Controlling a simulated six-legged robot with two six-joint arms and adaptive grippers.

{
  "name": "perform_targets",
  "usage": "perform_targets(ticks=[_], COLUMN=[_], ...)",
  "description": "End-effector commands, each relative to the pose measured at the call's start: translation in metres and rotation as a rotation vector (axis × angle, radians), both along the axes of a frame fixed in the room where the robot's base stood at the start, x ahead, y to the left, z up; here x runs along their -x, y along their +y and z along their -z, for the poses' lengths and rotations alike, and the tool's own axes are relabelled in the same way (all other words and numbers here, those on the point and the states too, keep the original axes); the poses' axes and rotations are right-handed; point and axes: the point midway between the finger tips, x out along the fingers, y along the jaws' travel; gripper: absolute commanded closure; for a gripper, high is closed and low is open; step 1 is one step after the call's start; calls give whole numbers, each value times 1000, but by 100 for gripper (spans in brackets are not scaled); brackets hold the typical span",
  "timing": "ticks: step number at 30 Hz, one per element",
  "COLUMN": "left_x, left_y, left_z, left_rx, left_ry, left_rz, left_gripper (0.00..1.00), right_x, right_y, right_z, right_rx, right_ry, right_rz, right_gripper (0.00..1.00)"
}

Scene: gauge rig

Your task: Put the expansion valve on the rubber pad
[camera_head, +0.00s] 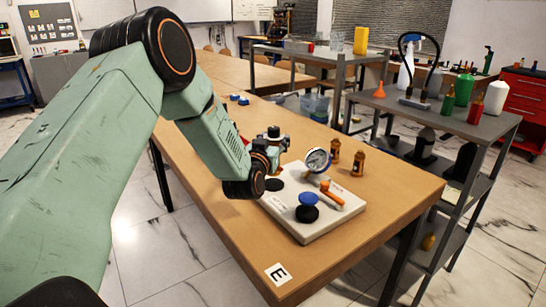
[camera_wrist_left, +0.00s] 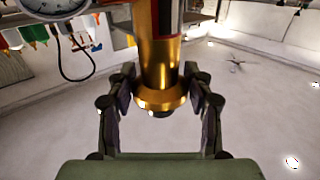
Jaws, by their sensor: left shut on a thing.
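My left gripper (camera_head: 273,156) is shut on a brass-coloured fitting, which I take to be the expansion valve (camera_head: 273,138). In the left wrist view the valve (camera_wrist_left: 158,60) is a golden column with a wide flange, between the two fingers (camera_wrist_left: 160,105). The fingers hide part of it in the head view. The gripper is over the back left part of a white board (camera_head: 305,238). A flat black disc (camera_head: 274,185) lies on the board just below the gripper. Another black disc (camera_head: 307,214) lies nearer the front. I cannot tell which is the rubber pad. My right gripper is out of view.
A dial gauge (camera_head: 318,160) and an orange-handled part (camera_head: 332,195) stand on the board right of the gripper. A blue round piece (camera_head: 309,199) is by the front disc. The wooden table (camera_head: 400,200) is clear at right.

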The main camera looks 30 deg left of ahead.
Motion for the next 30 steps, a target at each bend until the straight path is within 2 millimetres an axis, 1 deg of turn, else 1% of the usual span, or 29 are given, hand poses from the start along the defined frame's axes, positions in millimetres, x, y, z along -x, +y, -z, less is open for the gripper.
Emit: perform_targets(ticks=[8,16,21,22,30], left_x=[0,0,0,1,1], left_y=[1,1,2,1,1], left_z=[34,35,39,40,39], left_rx=[-1,-1,-1,0,0], left_ry=[-1,-2,-2,0,0], left_rz=[2,3,3,3,3], left_gripper=[90,90,90,47,26], right_x=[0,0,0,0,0], right_y=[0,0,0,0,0], right_z=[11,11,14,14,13], right_rx=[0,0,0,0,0], right_ry=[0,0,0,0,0], right_rz=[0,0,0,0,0], right_gripper=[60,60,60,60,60])
